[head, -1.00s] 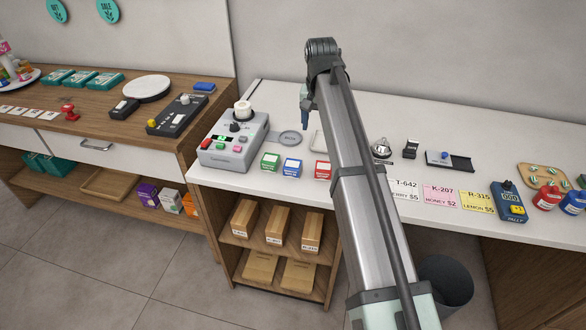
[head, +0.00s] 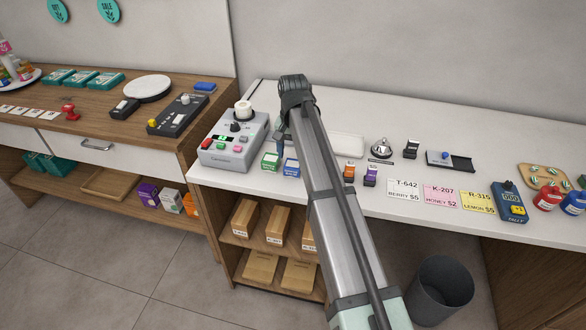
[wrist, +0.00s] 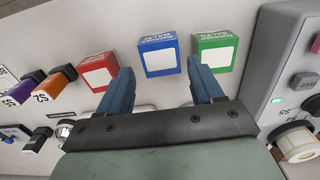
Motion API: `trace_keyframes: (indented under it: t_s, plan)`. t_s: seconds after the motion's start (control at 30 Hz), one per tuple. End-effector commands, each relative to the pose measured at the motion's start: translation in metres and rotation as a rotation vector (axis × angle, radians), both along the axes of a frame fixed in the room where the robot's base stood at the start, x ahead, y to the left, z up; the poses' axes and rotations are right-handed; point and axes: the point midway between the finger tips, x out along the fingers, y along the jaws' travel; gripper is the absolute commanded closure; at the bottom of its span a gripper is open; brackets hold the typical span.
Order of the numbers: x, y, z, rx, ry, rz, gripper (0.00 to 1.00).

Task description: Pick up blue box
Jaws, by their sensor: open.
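The blue box (head: 291,167) has a white label and stands on the white counter (head: 440,147) between a green box (head: 270,161) and a red box that my arm hides in the head view. In the wrist view the blue box (wrist: 158,55) is upright at the top middle, the red box (wrist: 98,71) to its left and the green box (wrist: 213,51) to its right. My gripper (wrist: 160,82) is open and empty, its blue fingers apart, the blue box lying ahead between their lines. In the head view the arm's front partly covers the gripper (head: 280,145).
A grey control machine (head: 235,140) with knobs stands beside the green box, close on that side. The counter's front edge is close to the boxes.

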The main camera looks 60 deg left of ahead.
Motion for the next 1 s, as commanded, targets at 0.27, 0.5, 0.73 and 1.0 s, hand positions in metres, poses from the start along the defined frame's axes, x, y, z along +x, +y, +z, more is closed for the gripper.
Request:
trace_keyframes:
  t_s: [0.27,0.5,0.73,1.0]
  plan:
    - [0.0,0.0,-0.017,-0.001,0.001,0.0,0.34]
    - [-0.001,0.0,-0.048,0.0,0.0,0.0,0.34]
    - [0.0,0.0,-0.055,0.001,-0.001,0.001,0.34]
    - [0.0,0.0,-0.054,0.001,-0.001,0.001,0.53]
